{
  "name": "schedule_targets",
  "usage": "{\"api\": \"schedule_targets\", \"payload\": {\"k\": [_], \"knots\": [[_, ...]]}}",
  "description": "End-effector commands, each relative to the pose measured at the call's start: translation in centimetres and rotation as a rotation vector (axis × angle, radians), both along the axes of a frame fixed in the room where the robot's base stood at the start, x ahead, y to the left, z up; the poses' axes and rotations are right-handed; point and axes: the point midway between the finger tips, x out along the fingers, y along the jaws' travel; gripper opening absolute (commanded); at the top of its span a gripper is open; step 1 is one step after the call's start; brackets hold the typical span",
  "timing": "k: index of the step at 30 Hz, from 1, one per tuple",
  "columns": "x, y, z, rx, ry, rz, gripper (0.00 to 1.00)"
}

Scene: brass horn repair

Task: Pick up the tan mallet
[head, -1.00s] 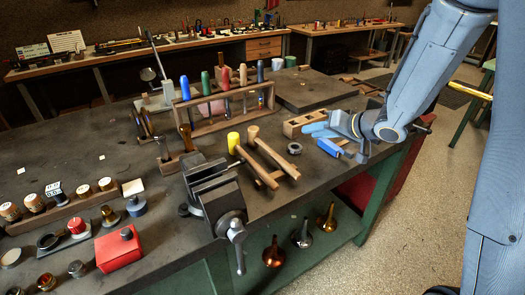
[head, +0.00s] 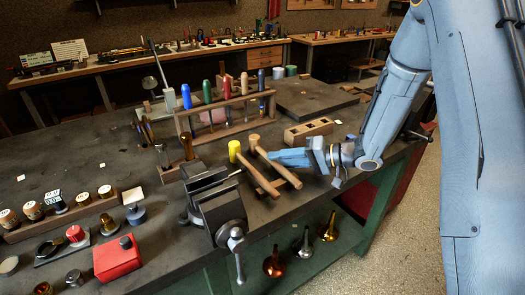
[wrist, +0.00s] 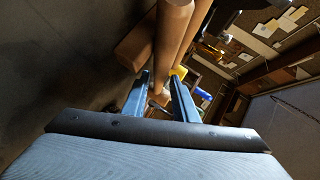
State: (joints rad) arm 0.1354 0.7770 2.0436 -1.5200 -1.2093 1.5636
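The tan mallet (head: 254,141) lies with its pale wooden head toward the back and its handle slanting to the front right on a small wooden rest. A yellow-headed mallet (head: 235,151) lies beside it on the left. My gripper (head: 273,157) is just right of the tan mallet's handle, close behind the rest. In the wrist view my gripper (wrist: 160,78) has its fingers apart, with wooden handles (wrist: 173,35) running up from near the tips. I cannot tell whether a finger touches the handle.
A vise (head: 215,200) stands left of the mallets at the bench edge. A tool rack (head: 225,105) with coloured handles is behind. A wooden block with holes (head: 308,132) sits behind my gripper.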

Motion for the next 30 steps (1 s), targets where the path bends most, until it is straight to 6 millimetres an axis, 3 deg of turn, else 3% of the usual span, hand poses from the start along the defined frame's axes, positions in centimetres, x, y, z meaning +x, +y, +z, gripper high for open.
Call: {"api": "schedule_targets", "payload": {"k": [10, 15, 30], "knots": [[0.2, 0.9, -0.4, -0.001, 0.001, -0.001, 0.26], [0.2, 0.8, -0.4, -0.001, 0.001, -0.001, 0.00], [0.3, 0.8, 0.7, 0.000, -0.003, -0.001, 0.00]]}}
